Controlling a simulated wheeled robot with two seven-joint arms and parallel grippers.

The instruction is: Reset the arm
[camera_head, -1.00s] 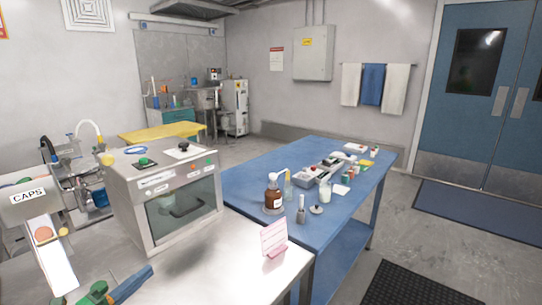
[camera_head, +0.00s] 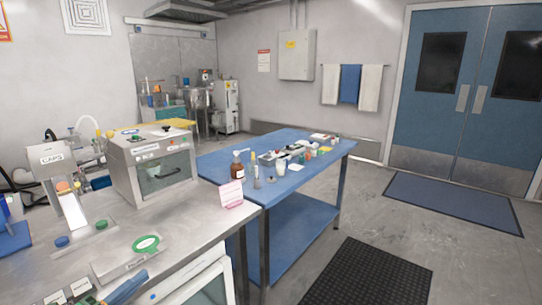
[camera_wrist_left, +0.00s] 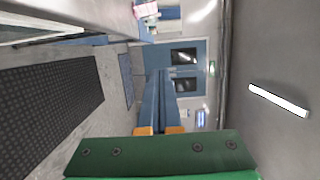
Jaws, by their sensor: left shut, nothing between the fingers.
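My left gripper (camera_head: 144,273) shows at the bottom left of the head view, as blue fingers pointing up and right over the near end of the steel counter. In the left wrist view its two long blue fingers (camera_wrist_left: 160,76) lie together, shut and empty. They point out into the room toward the blue double door (camera_wrist_left: 180,57). The rest of the left arm is outside the head view. My right gripper is in neither view.
The steel counter (camera_head: 190,222) carries a boxy machine (camera_head: 152,165), a caps dispenser (camera_head: 72,208), a green ring (camera_head: 146,244) and a pink card stand (camera_head: 231,194). A blue table (camera_head: 305,182) with bottles stands behind. Floor around the black mat (camera_head: 370,275) is open.

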